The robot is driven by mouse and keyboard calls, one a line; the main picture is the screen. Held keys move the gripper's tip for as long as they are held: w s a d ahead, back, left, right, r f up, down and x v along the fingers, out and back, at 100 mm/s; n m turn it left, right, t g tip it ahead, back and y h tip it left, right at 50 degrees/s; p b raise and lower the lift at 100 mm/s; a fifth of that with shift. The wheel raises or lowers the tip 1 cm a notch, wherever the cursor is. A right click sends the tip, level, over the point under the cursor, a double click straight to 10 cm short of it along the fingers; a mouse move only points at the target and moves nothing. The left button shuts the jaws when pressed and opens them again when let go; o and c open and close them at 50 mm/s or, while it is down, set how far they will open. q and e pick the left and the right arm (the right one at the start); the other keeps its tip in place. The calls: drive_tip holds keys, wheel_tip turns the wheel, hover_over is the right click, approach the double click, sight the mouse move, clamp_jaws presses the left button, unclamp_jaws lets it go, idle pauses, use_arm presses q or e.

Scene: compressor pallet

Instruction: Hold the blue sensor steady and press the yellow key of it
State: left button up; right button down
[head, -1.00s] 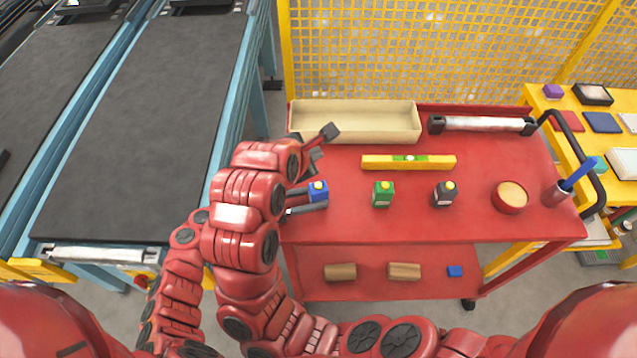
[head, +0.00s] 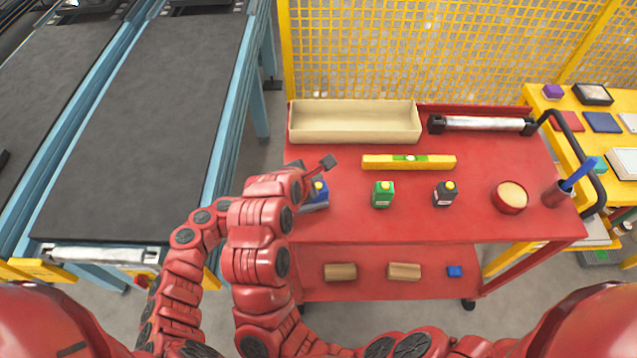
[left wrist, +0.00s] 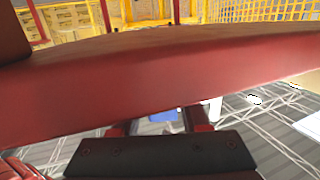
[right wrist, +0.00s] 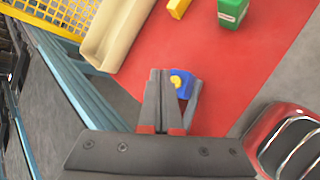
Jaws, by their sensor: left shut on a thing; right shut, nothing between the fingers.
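The blue sensor (head: 321,197) stands upright at the left end of the red cart's top, with its yellow key (head: 318,186) on top. My left gripper (head: 317,203) is shut on the sensor low down, one grey finger across its near side. My right gripper (head: 328,162) is shut and empty. In the head view its tip shows just beyond the key with a gap. In the right wrist view the closed fingers (right wrist: 160,75) lie just left of the key (right wrist: 176,82) and sensor (right wrist: 187,84); contact is not shown. The left wrist view is mostly blocked by my other arm; a bit of blue (left wrist: 165,115) shows.
A green sensor (head: 382,196) and a dark one (head: 444,195) stand to the right on the cart (head: 410,228). A yellow level (head: 408,162) and a beige tray (head: 355,138) lie behind. A round tin (head: 509,198) is farther right. My two arms run close together.

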drive_tip(key=shift+f, duration=0.6)
drive_tip(key=shift+f, duration=0.2)
idle(1.5)
drive_tip(key=shift+f, duration=0.2)
drive_tip(key=shift+f, duration=0.45)
idle(1.6)
idle(0.6)
drive_tip(key=shift+r, duration=0.85)
wheel_tip(320, 180, up, 5)
drive_tip(key=shift+r, duration=0.1)
